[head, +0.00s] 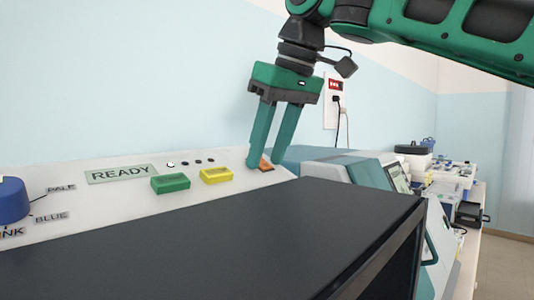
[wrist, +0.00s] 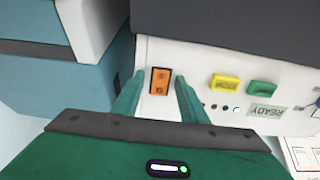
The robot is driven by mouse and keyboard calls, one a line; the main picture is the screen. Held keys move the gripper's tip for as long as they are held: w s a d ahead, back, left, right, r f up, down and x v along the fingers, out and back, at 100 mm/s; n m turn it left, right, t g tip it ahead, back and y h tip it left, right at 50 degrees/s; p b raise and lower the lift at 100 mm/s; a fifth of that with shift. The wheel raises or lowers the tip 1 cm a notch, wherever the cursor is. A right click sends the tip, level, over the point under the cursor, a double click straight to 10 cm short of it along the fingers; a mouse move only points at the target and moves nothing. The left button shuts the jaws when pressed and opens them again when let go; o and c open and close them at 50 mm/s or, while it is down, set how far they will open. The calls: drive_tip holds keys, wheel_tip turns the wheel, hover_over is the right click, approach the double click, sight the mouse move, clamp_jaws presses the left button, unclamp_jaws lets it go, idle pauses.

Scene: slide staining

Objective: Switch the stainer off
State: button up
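The stainer's panel (head: 110,215) is white and sloping. At its right end is an orange rocker switch (head: 265,166) in a dark frame. The switch also shows in the wrist view (wrist: 160,81), with dark marks on its face. The display (head: 122,174) reads READY. My gripper (head: 263,162) points down at the switch, with its green fingers apart and nothing held. In the wrist view the switch lies between the two fingers. I cannot tell whether the fingertips touch the panel, or which side of the rocker is pressed.
A green button (head: 170,184), a yellow button (head: 216,175) and a blue knob (head: 11,199) sit left of the switch. A dark cover (head: 230,235) stands in front. A teal and white machine (head: 345,167) is to the right. A wall socket (head: 335,105) is behind.

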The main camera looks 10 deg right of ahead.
clamp_jaws()
drive_tip(key=shift+w, duration=0.1)
drive_tip(key=shift+w+a+r+g+h, duration=0.1)
drive_tip(key=shift+w+r+g+h, duration=0.1)
drive_tip(key=shift+g+h, duration=0.25)
drive_tip(key=shift+w+a+r+g+h, duration=0.1)
drive_tip(key=shift+g+h, duration=0.25)
drive_tip(key=shift+g, duration=0.3)
